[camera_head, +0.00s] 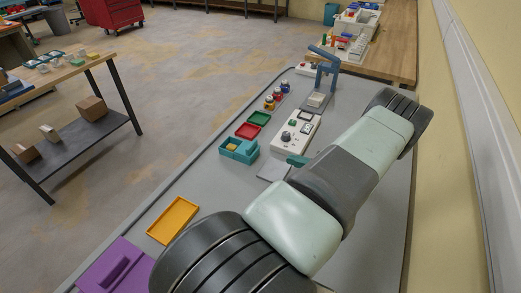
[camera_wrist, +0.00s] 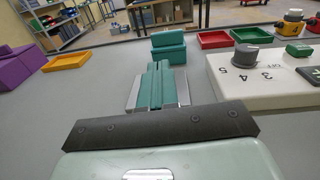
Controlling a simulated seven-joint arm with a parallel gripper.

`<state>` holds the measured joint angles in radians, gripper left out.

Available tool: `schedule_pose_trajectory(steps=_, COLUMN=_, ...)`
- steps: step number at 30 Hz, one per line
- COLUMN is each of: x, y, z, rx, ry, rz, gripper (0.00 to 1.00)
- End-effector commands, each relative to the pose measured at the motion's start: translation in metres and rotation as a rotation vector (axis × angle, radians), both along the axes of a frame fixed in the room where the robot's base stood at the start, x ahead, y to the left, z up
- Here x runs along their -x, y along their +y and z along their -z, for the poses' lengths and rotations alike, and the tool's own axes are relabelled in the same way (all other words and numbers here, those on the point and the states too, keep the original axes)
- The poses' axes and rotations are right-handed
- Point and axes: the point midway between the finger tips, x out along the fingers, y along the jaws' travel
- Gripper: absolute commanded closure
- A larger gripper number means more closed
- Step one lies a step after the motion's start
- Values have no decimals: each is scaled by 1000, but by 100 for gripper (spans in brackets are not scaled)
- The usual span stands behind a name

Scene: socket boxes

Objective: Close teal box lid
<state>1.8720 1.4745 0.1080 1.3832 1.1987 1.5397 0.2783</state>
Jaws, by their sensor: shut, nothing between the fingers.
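The teal box (camera_head: 226,155) sits on the grey table left of the white control unit. It looks open: a yellow item (camera_head: 232,147) shows inside, and a raised teal part, apparently its lid (camera_head: 251,151), stands at its right side. In the wrist view the teal box (camera_wrist: 168,55) is ahead of the fingers, near the top centre. My gripper (camera_head: 294,160) is right of the box in the head view, apart from it. Its teal fingers also show in the wrist view (camera_wrist: 160,68), shut together and empty.
The white control unit (camera_head: 290,143) with knobs stands close to my gripper. A red tray (camera_head: 248,130) and a green tray (camera_head: 259,118) lie behind the box. An orange tray (camera_head: 173,220) and a purple box (camera_head: 112,268) are nearer. Bare table separates the teal box and orange tray.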

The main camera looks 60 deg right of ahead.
Motion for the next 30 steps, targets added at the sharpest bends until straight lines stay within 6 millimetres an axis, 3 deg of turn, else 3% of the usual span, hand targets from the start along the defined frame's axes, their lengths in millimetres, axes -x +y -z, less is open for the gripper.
schedule_pose_trajectory(steps=3, x=12, y=-2, z=10, rx=-25, ry=-31, rz=54, gripper=100)
schedule_pose_trajectory(steps=8, x=-1, y=-2, z=10, rx=-28, ry=-34, rz=59, gripper=100)
schedule_pose_trajectory(steps=21, x=-91, y=-1, z=10, rx=-27, ry=-32, rz=54, gripper=100)
schedule_pose_trajectory(steps=30, x=-124, y=-2, z=10, rx=-27, ry=-30, rz=57, gripper=100)
